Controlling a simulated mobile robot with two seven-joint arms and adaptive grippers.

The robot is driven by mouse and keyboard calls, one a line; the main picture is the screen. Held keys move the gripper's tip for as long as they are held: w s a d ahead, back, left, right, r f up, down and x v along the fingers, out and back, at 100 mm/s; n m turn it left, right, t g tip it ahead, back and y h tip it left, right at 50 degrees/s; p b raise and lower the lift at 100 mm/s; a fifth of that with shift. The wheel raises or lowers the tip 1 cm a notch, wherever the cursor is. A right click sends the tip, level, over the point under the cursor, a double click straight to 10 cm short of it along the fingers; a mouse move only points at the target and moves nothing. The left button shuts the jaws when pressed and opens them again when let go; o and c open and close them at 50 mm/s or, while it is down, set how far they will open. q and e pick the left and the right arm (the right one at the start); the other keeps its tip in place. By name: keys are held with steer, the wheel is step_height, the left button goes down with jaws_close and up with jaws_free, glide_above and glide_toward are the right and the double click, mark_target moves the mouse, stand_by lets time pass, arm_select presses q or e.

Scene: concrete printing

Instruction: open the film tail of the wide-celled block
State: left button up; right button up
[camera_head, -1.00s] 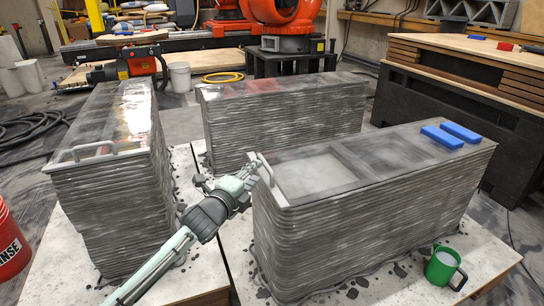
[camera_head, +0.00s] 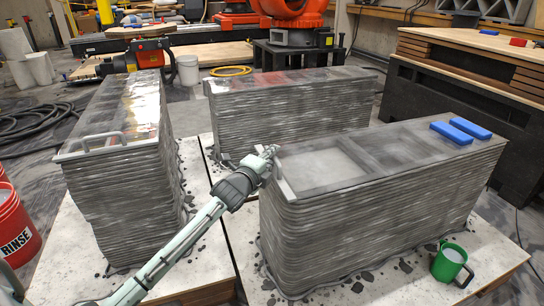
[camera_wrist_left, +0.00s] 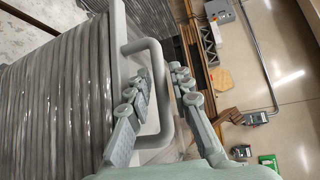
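The wide-celled block (camera_head: 365,220) stands at the right, layered grey concrete with large cells showing dimly through the clear film (camera_head: 325,167) on top. The film's tail bar, a pale grey handle (camera_head: 281,180), is at the block's near left end; in the left wrist view the handle (camera_wrist_left: 161,92) is a rounded loop. My left gripper (camera_head: 268,153) is at this handle. In the left wrist view its fingers (camera_wrist_left: 160,86) are apart, with the bar of the handle between them; whether either touches it I cannot tell. My right gripper is out of view.
Another film-covered block (camera_head: 125,180) with a similar handle (camera_head: 91,142) stands at the left, and a third (camera_head: 290,115) at the back. Two blue bars (camera_head: 460,131) lie on the wide-celled block's far end. A green mug (camera_head: 449,262) stands near its right front.

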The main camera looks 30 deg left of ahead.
arm_select(q)
jaws_close()
